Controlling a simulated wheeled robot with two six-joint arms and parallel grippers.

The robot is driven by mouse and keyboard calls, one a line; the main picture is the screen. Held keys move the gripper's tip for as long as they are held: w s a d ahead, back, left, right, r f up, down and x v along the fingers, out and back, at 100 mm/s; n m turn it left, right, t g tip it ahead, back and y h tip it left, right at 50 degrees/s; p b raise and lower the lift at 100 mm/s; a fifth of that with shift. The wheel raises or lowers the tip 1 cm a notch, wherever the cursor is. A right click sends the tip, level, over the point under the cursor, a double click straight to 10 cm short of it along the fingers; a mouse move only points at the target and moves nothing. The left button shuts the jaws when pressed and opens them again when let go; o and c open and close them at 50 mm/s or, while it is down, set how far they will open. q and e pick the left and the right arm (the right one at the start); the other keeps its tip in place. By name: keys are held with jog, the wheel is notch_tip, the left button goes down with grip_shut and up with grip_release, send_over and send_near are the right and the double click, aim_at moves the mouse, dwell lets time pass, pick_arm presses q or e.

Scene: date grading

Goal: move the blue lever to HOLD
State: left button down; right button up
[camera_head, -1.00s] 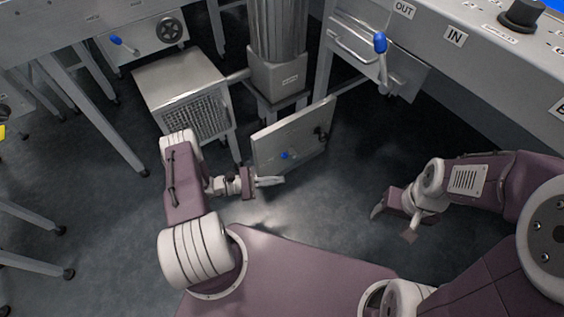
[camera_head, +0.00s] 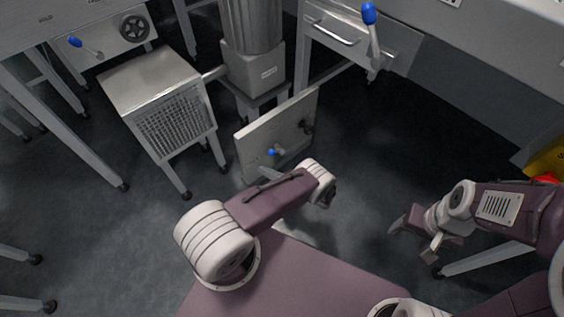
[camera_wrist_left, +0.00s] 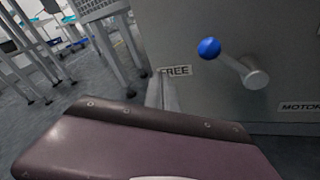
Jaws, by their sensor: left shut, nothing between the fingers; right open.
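A lever with a blue ball knob (camera_head: 272,152) sits on a low grey upright panel (camera_head: 247,160) in the middle of the head view. In the left wrist view the same kind of blue knob (camera_wrist_left: 209,48) points up and left from its round pivot, towards a FREE label (camera_wrist_left: 176,70). My left gripper (camera_head: 268,179) is shut and empty just in front of the panel, mostly hidden behind my forearm. In the left wrist view it looks apart from the knob. My right gripper (camera_head: 415,238) is open and empty, far right of the panel.
Other blue-knobbed levers stand on the upper right unit (camera_head: 369,14) and upper left unit (camera_head: 75,42). A grey box with a mesh side (camera_head: 150,82) stands left of the panel. A label beginning MOTOR (camera_wrist_left: 300,106) is right of the lever. Dark floor (camera_head: 385,150) is clear on the right.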

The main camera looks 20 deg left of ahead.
pick_arm(q)
jog(key=w+d+f+m+t+h, duration=0.1)
jog(key=d+t, duration=0.3)
jog(key=d, duration=0.4)
jog(key=shift+d+f+m, duration=0.3)
jog(key=shift+f+m, duration=0.1)
jog(key=shift+m, duration=0.5)
jog(key=shift+b, duration=0.3)
jog(key=b+x, duration=0.2)
jog(key=x, duration=0.8)
jog(key=shift+a+f+b, duration=0.15)
jog(key=shift+a+b, duration=0.1)
jog(key=shift+b, duration=0.05)
jog(key=r, duration=0.1)
jog(key=w+d+r, duration=0.1)
jog(key=shift+d+r, duration=0.2)
jog(key=shift+r, duration=0.15)
jog(key=shift+w+d+r, duration=0.2)
jog(key=shift+d+r, duration=0.05)
jog(key=shift+r, duration=0.3)
